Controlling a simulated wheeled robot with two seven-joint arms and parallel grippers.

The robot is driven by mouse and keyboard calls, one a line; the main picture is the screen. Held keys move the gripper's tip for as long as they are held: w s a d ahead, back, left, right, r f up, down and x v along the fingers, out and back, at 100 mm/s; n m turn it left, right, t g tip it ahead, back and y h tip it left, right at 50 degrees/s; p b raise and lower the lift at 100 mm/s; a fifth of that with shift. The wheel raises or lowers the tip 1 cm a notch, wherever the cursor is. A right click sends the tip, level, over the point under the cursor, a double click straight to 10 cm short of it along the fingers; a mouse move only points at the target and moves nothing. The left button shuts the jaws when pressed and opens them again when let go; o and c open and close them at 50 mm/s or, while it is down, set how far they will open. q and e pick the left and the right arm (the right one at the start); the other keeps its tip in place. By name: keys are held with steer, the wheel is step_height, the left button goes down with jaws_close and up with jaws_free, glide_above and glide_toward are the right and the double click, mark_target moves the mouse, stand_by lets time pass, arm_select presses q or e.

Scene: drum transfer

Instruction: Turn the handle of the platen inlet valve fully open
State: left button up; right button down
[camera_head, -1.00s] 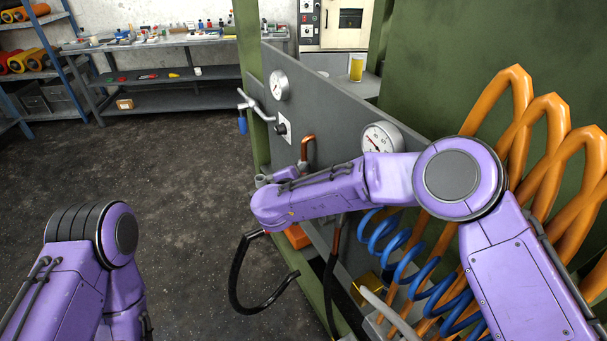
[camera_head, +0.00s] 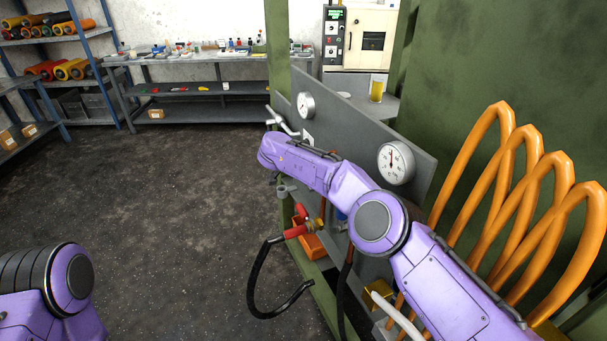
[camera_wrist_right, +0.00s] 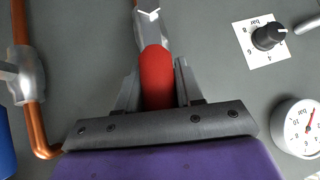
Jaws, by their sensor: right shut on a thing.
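In the right wrist view, a red valve handle (camera_wrist_right: 157,78) extends from a grey metal valve body (camera_wrist_right: 150,30) with a white mark on it. My right gripper (camera_wrist_right: 158,88) is shut on this handle, one finger on each side. In the head view my right forearm hides the gripper and the held handle. A second grey valve body (camera_wrist_right: 25,78) sits on a copper pipe at the left of the wrist view; its handle is not clear. My left gripper is outside the views; only my left arm shows at lower left.
The grey panel (camera_head: 345,115) carries gauges, one (camera_head: 396,162) close to my right arm. A black knob (camera_wrist_right: 268,37) and a gauge (camera_wrist_right: 298,127) lie right of the gripper. A black hose (camera_head: 258,285) with a red-and-brass end hangs below. The floor to the left is clear.

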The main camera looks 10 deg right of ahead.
steer(key=shift+w, duration=0.15)
steer(key=shift+g, duration=0.3)
steer(key=c, duration=0.8)
jaws_free()
steer(key=b+v, duration=0.2)
steer(key=v, duration=0.8)
steer(key=shift+a+r+b, duration=0.15)
steer(key=shift+a+b, duration=0.1)
steer(key=shift+b, duration=0.15)
